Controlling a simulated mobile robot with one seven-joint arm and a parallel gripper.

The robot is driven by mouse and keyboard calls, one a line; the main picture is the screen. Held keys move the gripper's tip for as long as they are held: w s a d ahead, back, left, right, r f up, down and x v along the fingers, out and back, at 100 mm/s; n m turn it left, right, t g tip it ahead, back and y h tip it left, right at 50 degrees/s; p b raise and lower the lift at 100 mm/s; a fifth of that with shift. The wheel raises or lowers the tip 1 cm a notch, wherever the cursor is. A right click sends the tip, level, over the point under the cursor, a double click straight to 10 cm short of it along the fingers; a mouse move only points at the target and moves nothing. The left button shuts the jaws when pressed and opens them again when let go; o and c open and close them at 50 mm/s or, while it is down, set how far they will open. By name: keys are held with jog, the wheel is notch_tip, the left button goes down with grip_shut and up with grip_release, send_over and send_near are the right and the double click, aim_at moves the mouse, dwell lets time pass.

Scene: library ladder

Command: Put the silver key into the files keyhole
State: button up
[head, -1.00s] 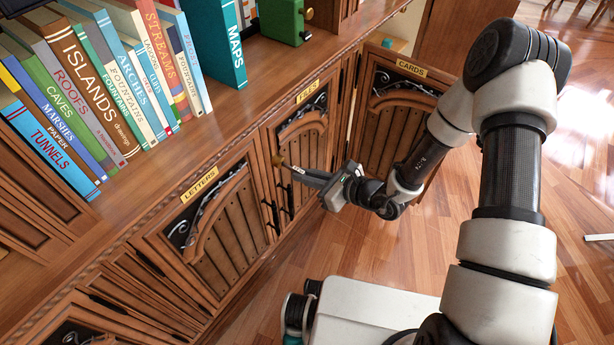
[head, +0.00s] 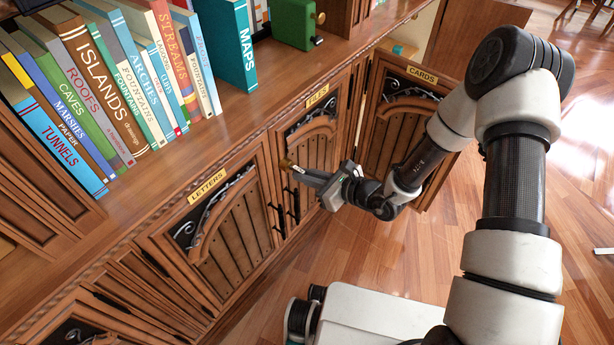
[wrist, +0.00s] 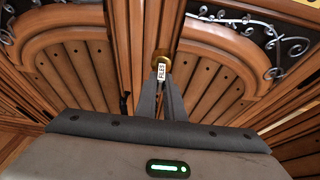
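My gripper (head: 296,171) is at the left edge of the files door (head: 318,150), under the yellow FILES label (head: 318,96). In the wrist view its two fingers (wrist: 166,88) are closed together on the key (wrist: 161,72), which shows mainly as a small white tag reading FILES. The key's silver shaft is hidden. A round brass keyhole fitting (wrist: 163,56) is directly beyond the tag; it also shows at the fingertips in the head view (head: 287,163). I cannot tell how far the key tip is inside the hole.
The cards door (head: 400,140) stands swung out on the right, close to my arm. The letters door (head: 232,225) is closed on the left. Books (head: 105,85) and a green box (head: 294,25) sit on the shelf above. The wooden floor in front is open.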

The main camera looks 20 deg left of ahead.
jog(key=o, duration=0.5)
jog(key=p+v, duration=0.3)
jog(key=v, duration=1.4)
jog(key=shift+s+d+p, duration=0.15)
jog(key=shift+s+p, duration=0.05)
jog(key=shift+p, duration=0.2)
jog(key=s+r+n+g+h, duration=0.1)
jog(key=s+r+n+g, duration=0.2)
jog(key=r+n, duration=0.45)
jog(key=s+r+n+g+h, duration=0.1)
jog(key=s+r+n+g, duration=0.1)
jog(key=s+r+n, duration=0.5)
jog(key=s+d+r+n+t+h, duration=0.2)
jog(key=d+r+n+t+h, duration=0.5)
jog(key=d+r+h, duration=0.65)
notch_tip(320, 180, up, 26)
jog(key=d+n+g+y+p, duration=0.1)
jog(key=y+p, duration=0.2)
jog(key=p, duration=1.9)
jog(key=shift+s+d+p, duration=0.2)
jog(key=shift+d+p, duration=0.15)
jog(key=shift+p, duration=0.05)
